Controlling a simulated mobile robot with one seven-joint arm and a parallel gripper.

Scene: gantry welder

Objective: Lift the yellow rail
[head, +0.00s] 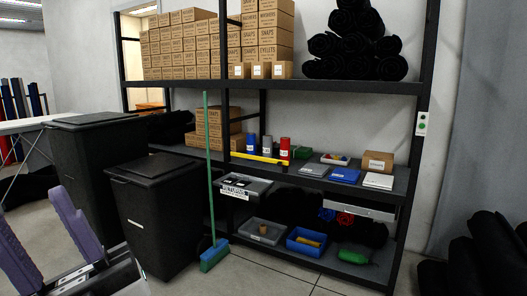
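The yellow rail (259,158) is a thin bar lying along the front edge of the middle shelf (325,183). Its right end is near a red can (285,149), and its left end is beside the green broom handle. My gripper (36,208) is at the lower left corner of the head view, with two purple fingers apart and nothing seen between them. It is well to the left of the rail and nearer to the camera, with the black bins between them in the picture.
Two black bins (158,215) (85,170) stand left of the shelves. A green broom (210,170) leans upright before the shelf. A grey tray (245,184) juts below the rail. Cardboard boxes (220,128) stand behind. Floor (270,277) is clear in front.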

